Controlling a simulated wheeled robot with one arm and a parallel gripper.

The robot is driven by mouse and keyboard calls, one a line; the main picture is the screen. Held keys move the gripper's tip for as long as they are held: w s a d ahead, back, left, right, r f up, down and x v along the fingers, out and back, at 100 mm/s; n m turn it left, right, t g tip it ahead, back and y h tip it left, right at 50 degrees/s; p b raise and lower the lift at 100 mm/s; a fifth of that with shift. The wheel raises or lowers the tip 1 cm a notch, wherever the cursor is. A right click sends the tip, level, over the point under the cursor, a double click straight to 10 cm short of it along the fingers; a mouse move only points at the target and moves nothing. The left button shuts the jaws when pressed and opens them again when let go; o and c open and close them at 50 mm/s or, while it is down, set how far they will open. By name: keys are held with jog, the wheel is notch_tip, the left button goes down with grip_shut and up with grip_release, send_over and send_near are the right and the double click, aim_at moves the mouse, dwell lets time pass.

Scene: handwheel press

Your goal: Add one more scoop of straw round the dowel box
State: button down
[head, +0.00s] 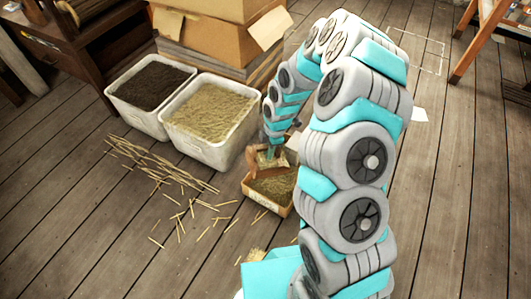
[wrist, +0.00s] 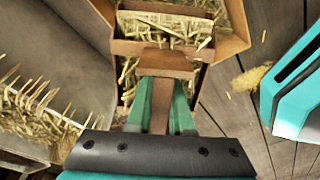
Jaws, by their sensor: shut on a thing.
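My gripper (head: 273,147) is shut on the wooden handle of a scoop (wrist: 160,105), between its teal fingers in the wrist view. The scoop's pan holds straw (wrist: 165,28) and is over or at an open cardboard box (head: 268,206). This box stands on the floor and has straw inside; its wall also shows in the wrist view (wrist: 236,42). I cannot make out a separate dowel box inside; the scoop and arm cover part of it. A white bin of pale straw (head: 212,107) stands just behind and left of the box.
A second white bin (head: 150,83) with dark fill stands left of the straw bin. Stacked cardboard boxes (head: 220,40) are behind. Loose stalks (head: 165,170) lie on the plank floor. A wooden cabinet (head: 75,40) is at upper left.

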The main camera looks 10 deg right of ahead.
aim_at(278, 149)
jog(key=shift+d+f+y+b, duration=0.25)
jog(key=shift+f+y+b, duration=0.15)
jog(key=shift+f+b, duration=0.1)
jog(key=shift+w+d+b, duration=0.15)
jog(key=shift+b, duration=0.2)
jog(key=y+b, duration=0.1)
jog(key=b, duration=0.1)
jog(key=d+y+b, duration=0.1)
jog(key=b, duration=0.1)
jog(key=shift+w+d+r+g, duration=0.15)
jog(key=shift+d+r+g, duration=0.05)
jog(key=shift+d+g, duration=0.1)
jog(key=shift+b, duration=0.4)
jog(key=shift+d+r+y+b, duration=0.15)
jog(key=shift+y+b, duration=0.15)
jog(key=shift+b, duration=0.3)
jog(key=shift+w+d+r+y, duration=0.1)
jog(key=shift+d+y, duration=0.2)
jog(key=shift+d, duration=0.05)
jog(key=shift+d+g+y, duration=0.3)
jog(key=shift+d+y, duration=0.2)
jog(key=shift+y, duration=0.1)
jog(key=shift+d+r+y, duration=0.25)
jog(key=shift+y, duration=0.15)
